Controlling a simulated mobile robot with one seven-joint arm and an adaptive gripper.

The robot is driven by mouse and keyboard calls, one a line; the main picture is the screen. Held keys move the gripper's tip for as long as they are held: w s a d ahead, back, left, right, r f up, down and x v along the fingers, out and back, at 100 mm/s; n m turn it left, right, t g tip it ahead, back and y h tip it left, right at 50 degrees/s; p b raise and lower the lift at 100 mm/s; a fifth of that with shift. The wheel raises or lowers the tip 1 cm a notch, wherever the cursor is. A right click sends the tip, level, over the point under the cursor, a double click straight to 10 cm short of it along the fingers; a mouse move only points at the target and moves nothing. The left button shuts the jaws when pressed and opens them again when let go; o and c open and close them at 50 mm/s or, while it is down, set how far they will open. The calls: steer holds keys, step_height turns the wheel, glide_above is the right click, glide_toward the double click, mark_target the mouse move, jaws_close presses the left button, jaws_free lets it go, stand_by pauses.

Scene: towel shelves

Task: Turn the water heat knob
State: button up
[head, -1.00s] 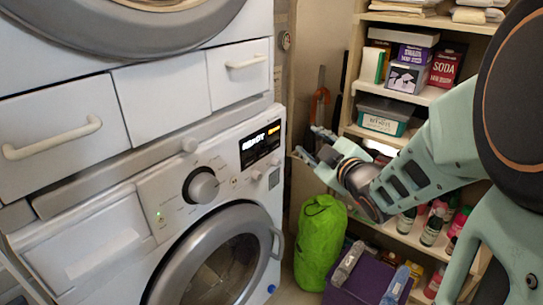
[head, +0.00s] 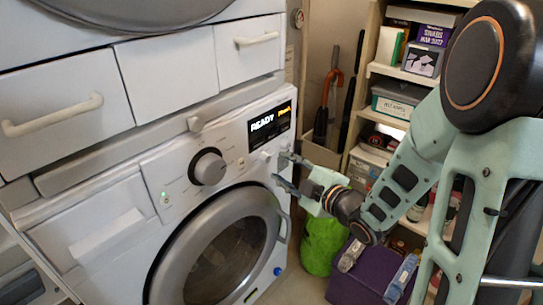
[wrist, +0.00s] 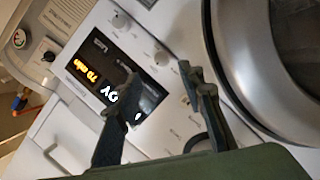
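One small knob (wrist: 161,58) shows between and just beyond my fingertips in the wrist view. Another small knob (wrist: 121,20) sits farther up in that view. I cannot read which knob is for water heat. My gripper (head: 281,168) is open and empty at the right end of the panel. Its two fingers (wrist: 160,73) point at the panel; contact is not clear. The large dial is partly hidden behind a finger in the wrist view.
A lit display (head: 269,123) reads READY above the small knobs. The round door (head: 221,255) lies below the panel, with its handle (head: 282,226) near my gripper. A green bag (head: 322,243), a purple box (head: 357,279) and shelves (head: 388,75) stand to the right.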

mark_target(268, 159)
steer(key=x, duration=0.6)
steer(key=shift+w+a+f+b, duration=0.15)
steer(key=shift+f+b, duration=0.05)
steer(key=shift+b, duration=0.15)
steer(key=shift+c, duration=0.2)
jaws_close()
